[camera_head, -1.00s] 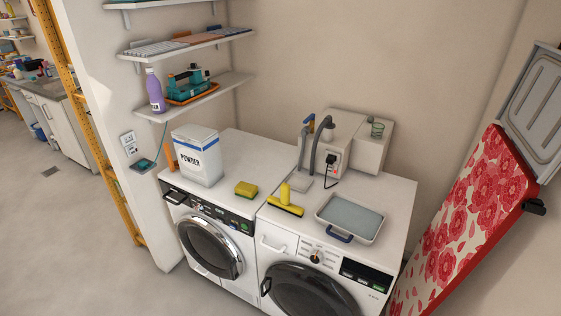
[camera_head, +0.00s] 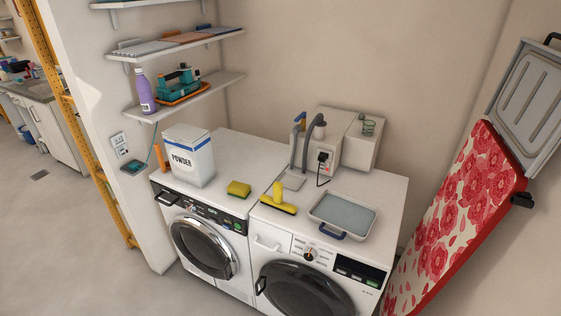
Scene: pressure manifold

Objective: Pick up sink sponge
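The sink sponge (camera_head: 239,189), yellow with a darker green-brown side, lies on top of the left white washing machine near its front edge. It is between the powder box and a yellow squeegee-like tool (camera_head: 277,201). Neither of my grippers shows in the head view.
A white powder box (camera_head: 189,157) stands left of the sponge. A grey tray (camera_head: 343,215) with a blue handle lies on the right machine. Hoses and a grey-white box (camera_head: 339,140) stand behind. A red floral ironing board (camera_head: 460,215) leans at right. The floor in front-left is clear.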

